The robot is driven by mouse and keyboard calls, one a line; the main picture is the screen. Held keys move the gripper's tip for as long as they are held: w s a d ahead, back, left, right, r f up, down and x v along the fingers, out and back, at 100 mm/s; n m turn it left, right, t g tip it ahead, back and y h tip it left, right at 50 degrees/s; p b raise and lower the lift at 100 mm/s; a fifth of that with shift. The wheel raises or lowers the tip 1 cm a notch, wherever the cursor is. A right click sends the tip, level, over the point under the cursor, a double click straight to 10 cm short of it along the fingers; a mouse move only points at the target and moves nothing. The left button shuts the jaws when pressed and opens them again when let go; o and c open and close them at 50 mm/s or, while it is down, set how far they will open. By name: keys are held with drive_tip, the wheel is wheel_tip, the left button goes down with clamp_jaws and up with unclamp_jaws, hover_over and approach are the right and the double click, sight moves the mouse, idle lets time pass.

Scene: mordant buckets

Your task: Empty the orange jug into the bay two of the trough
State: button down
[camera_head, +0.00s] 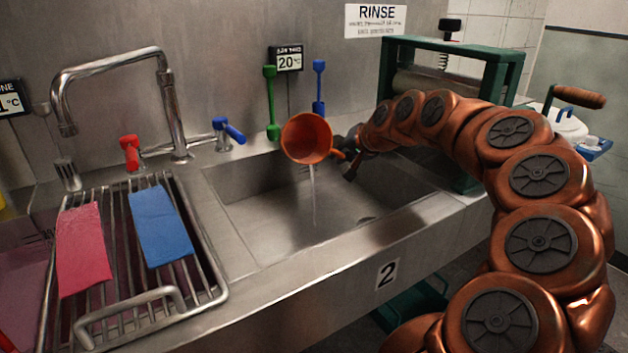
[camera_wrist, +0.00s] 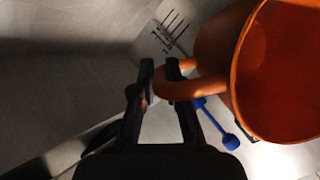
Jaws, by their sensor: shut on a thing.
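The orange jug (camera_head: 307,138) hangs tipped over the basin marked 2, its mouth turned toward the head camera. A thin pale stream (camera_head: 313,185) falls from its lower rim into bay two (camera_head: 290,215). My gripper (camera_head: 350,158) is at the jug's right side. In the wrist view my gripper (camera_wrist: 160,78) is shut on the handle of the jug (camera_wrist: 232,60), whose open mouth faces right. The inside that shows is orange; I cannot tell how much liquid is left. The basin floor looks wet or shiny near the stream.
A wire rack (camera_head: 215,290) with a red cloth (camera_head: 83,250) and a blue cloth (camera_head: 161,225) covers the left bay. A faucet (camera_head: 172,105) stands behind it. A green-framed wringer (camera_head: 450,75) stands at the right. Green and blue paddles (camera_head: 270,100) lean on the back wall.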

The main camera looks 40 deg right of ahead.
drive_tip(key=shift+r+t+b, duration=0.25)
drive_tip(key=shift+t+b, duration=0.35)
drive_tip(key=shift+b, duration=0.55)
idle(0.4)
drive_tip(key=shift+s+a+r+t+h+b, duration=0.1)
drive_tip(key=shift+s+r+t+h+b, duration=0.25)
drive_tip(key=shift+b, duration=0.75)
drive_tip(key=shift+s+a+t+h+b, duration=0.1)
drive_tip(key=shift+t+b, duration=0.35)
drive_tip(key=shift+b, duration=0.6)
drive_tip(key=shift+r+n+t+b, duration=0.35)
drive_tip(key=shift+t+b, duration=0.45)
drive_tip(key=shift+b, duration=1.05)
